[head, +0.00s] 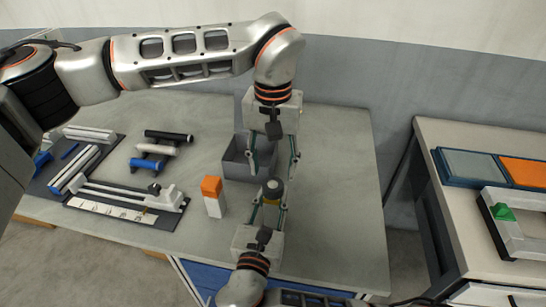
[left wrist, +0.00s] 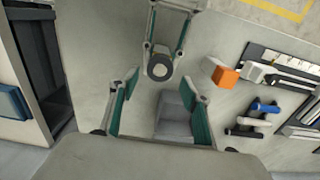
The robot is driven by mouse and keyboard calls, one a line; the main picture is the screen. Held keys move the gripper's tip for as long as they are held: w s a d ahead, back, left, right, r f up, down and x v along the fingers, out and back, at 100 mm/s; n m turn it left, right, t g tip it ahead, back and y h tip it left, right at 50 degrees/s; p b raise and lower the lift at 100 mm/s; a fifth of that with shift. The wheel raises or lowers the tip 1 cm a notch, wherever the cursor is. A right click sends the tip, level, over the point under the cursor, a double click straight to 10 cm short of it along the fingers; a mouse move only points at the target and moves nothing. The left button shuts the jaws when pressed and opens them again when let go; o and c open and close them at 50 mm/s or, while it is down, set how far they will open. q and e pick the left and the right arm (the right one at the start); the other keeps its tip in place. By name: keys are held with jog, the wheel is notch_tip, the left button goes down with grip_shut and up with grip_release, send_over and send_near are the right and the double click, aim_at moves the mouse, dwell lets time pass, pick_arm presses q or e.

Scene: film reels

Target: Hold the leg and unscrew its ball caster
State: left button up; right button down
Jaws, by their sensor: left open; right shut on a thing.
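The leg (head: 272,190), a short dark cylinder with a yellowish band, stands between the fingers of my right gripper (head: 270,203), which is shut on it. In the left wrist view the leg's round dark end with a pale centre (left wrist: 160,67) faces the camera; I take this for the ball caster. My left gripper (head: 274,166) is open and empty, just beyond the leg in the head view. Its spread fingers (left wrist: 160,88) lie below the round end in the wrist view, apart from it. The right gripper's fingers partly hide the leg's sides.
A grey open bin (head: 236,160) stands on the table behind the leg. An orange-and-white block (head: 212,196) stands to the left. Black, white and blue cylinders (head: 166,150) and a rail fixture (head: 120,200) lie further left. The table's right side is clear.

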aim_at(273, 184)
pick_arm(q)
notch_tip(273, 184, down, 6)
jog(key=shift+r, duration=0.1)
dwell(0.4)
